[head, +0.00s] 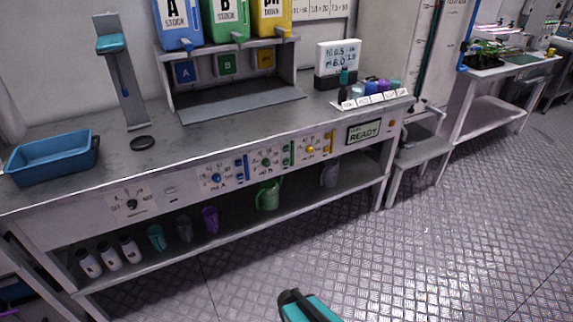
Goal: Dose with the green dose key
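The front of the grey bench carries a row of control panels: a blue one (215,178), a green one (266,162) and a yellow one (311,149), each with a small round control. A narrow green bar (289,153) stands beside the green panel. I cannot tell which green part is the dose key. Above are the dispensing bays, with a green B plate (227,64) under the green B stock container (226,22). A screen (364,131) reads READY. A teal and black part of my arm shows at the bottom edge; my gripper's fingers are not visible.
On the bench are a blue tray (52,158), a stand (120,75), a dark disc (143,143) and several small bottles by a display (338,60). The lower shelf holds cups and a green jug (268,195). The metal floor in front is clear.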

